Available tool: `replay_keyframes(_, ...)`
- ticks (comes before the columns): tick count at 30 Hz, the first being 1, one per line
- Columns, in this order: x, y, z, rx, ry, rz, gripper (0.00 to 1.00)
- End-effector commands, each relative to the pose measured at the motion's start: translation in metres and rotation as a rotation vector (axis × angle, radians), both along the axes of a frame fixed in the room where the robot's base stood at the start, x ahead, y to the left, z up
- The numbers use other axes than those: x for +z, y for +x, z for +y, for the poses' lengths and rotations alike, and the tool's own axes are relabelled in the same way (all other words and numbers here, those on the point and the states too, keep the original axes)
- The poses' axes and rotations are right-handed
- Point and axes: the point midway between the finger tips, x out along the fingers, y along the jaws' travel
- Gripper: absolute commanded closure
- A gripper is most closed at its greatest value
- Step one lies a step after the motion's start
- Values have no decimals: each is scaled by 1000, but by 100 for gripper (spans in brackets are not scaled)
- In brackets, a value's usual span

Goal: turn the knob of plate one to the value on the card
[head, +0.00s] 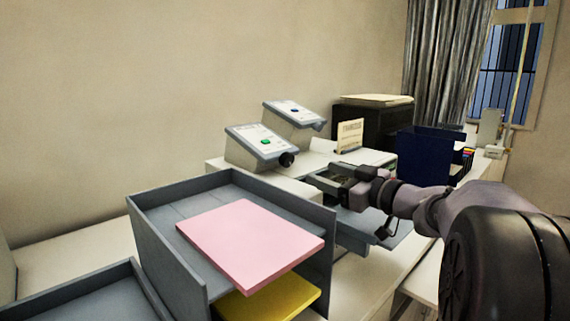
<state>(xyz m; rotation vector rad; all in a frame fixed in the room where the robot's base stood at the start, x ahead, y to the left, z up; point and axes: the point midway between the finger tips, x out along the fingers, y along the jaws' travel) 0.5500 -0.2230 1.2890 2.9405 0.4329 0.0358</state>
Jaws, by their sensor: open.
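Two grey sloped control boxes stand on the light bench by the wall. The nearer box (248,150) has a green button (266,142) and a dark round knob (286,160) at its lower right. The farther box (288,114) has a blue button (294,111); its right end is small and partly hidden. I cannot read which is plate one. A cream card (350,135) stands upright behind and right of them; its text is too small to read. My gripper (318,181) is open, in front and to the right of the nearer knob, apart from it.
A grey tray (150,233) in the foreground holds a pink slab, with a yellow one below. A black box (374,124) with papers on top and a dark blue holder (425,150) stand farther back. A grey tray surface lies under my arm.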

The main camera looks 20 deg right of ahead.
Motion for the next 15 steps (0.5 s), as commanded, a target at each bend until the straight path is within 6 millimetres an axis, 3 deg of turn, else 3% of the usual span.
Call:
replay_keyframes(3,0,32,11,4,1,-1,42)
replay_keyframes(9,0,78,24,2,0,-1,42)
replay_keyframes(15,0,104,32,1,1,0,42)
